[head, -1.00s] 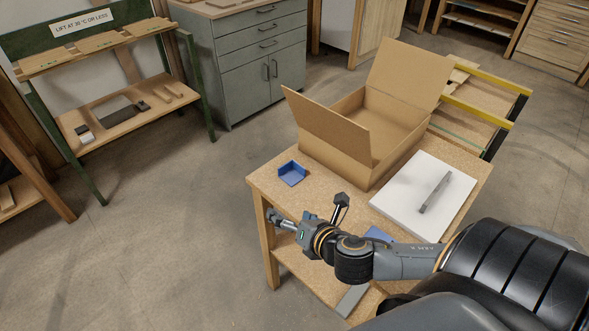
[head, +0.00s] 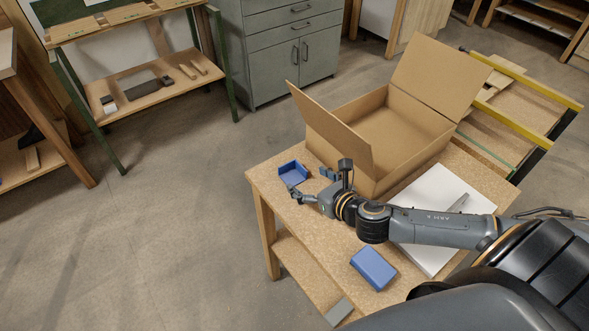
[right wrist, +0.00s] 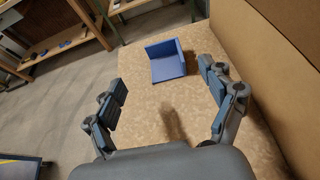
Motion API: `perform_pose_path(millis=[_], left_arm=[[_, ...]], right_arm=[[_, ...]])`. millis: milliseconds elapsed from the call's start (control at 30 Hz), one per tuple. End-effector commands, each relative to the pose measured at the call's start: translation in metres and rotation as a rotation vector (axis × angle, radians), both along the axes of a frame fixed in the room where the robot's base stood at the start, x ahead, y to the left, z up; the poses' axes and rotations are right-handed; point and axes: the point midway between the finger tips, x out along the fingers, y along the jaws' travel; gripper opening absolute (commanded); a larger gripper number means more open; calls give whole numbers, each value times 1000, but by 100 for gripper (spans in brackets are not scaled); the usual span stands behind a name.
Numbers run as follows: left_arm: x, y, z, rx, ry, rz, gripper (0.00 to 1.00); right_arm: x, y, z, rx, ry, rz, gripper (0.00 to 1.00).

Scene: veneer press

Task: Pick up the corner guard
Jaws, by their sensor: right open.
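The blue corner guard (head: 293,173), with raised walls, lies near the far left corner of the worktable. In the right wrist view the corner guard (right wrist: 167,66) sits ahead of the fingers, between them in the picture, its floor facing up. My right gripper (head: 311,184) is over the table just to the near right of the guard. In the right wrist view its fingers (right wrist: 163,80) are wide apart with nothing between them, and I see no contact. My left gripper is not in view.
An open cardboard box (head: 395,125) stands just right of the gripper. A blue block (head: 373,268) lies near the front edge. A white board (head: 430,190) with a grey bar lies under my right forearm. The table's left edge is close to the guard.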

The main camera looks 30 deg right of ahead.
Motion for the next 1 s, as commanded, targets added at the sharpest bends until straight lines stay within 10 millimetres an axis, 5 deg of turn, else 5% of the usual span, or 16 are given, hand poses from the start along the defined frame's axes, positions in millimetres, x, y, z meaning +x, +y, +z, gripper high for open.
perform_pose_path(millis=[700, 1000], left_arm=[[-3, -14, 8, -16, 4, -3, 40], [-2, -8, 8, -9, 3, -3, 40]], right_arm=[[75, 6, -33, 2, -1, -2, 83], [80, 7, -36, 1, 1, 1, 83]])
